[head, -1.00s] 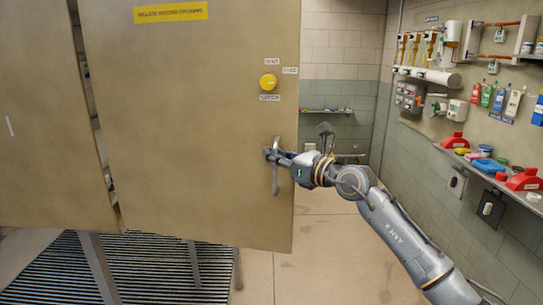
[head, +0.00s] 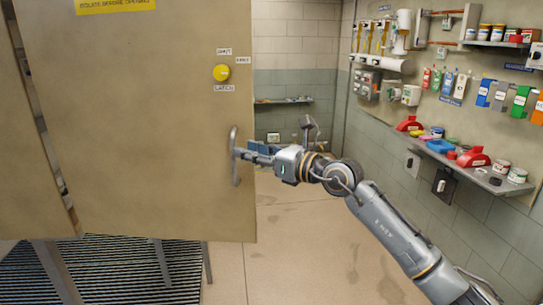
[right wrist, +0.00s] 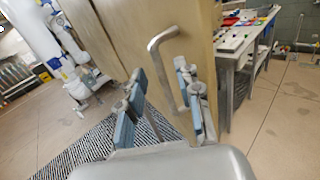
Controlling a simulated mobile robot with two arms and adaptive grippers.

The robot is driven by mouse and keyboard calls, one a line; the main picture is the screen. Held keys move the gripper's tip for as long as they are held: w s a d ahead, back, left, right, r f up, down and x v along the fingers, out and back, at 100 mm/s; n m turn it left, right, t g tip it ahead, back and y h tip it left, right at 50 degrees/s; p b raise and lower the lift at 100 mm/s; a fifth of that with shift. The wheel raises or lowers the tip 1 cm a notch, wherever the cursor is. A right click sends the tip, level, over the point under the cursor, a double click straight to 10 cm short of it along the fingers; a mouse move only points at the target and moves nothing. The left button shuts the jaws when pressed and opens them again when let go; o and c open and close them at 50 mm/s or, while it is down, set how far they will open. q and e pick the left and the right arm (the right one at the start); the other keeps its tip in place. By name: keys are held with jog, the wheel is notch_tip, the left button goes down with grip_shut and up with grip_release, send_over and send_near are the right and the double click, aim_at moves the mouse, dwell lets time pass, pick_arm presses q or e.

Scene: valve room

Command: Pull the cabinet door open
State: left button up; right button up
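The cabinet door (head: 150,120) is a large tan panel with a yellow round knob (head: 221,73) and a grey bar handle (head: 235,160) near its right edge. My right gripper (head: 243,152) is at the handle, coming from the right. In the right wrist view its two blue-padded fingers (right wrist: 160,98) stand apart. The handle (right wrist: 163,62) shows in the space between them, closer to the right finger; I see no grip on it. A dark gap runs along the door's left side. My left gripper is not in view.
A wall shelf (head: 470,170) with red containers and a blue tray stands at the right. Bottles and tools hang above it. Floor (head: 300,230) right of the door is clear. A slatted dark floor grate (head: 120,270) lies under the door. A workbench (right wrist: 240,50) shows in the wrist view.

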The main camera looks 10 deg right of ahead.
jog(key=v, duration=0.6)
jog(key=shift+s+d, duration=0.25)
jog(key=shift+d, duration=0.05)
